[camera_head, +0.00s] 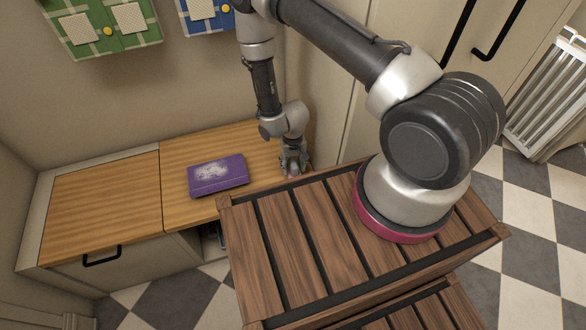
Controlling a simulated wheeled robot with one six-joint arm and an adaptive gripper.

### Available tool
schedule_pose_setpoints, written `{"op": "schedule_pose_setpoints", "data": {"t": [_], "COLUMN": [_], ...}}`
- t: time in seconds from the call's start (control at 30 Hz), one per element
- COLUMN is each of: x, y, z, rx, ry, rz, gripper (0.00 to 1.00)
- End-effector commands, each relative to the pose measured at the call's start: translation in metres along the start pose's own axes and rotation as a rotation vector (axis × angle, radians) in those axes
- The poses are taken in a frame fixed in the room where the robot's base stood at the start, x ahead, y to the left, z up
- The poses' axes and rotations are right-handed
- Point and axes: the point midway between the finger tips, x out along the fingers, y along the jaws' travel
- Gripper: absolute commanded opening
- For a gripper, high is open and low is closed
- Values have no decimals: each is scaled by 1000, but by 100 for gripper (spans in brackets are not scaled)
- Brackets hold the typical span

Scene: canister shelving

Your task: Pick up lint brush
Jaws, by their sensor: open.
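My gripper (293,170) points down at the right end of the wooden counter, close to its surface and to the right of a purple box. Its jaws are open. No lint brush can be made out in the head view. A small pinkish patch shows at the fingertips, too small to identify. The arm and fingers hide part of the counter there.
The purple box (217,175) lies on the wooden counter (105,205). A slatted dark wood crate (300,245) stands in front, under my arm's base. Tall cabinet doors (345,110) rise behind on the right. A white radiator (548,100) stands at far right. The counter's left half is clear.

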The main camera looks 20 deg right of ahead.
Motion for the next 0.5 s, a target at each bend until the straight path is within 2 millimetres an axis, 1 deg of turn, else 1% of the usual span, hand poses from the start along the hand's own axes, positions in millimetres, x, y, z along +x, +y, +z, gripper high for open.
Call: {"op": "schedule_pose_setpoints", "data": {"t": [0.03,0.17,0.2,0.3,0.5], "x": [0,0,0,0,0], "y": [0,0,0,0,0], "z": [0,0,0,0,0], "rx": [0,0,0,0,0], "ry": [0,0,0,0,0], "rz": [0,0,0,0,0], "gripper": [47,24,16,0,0]}}
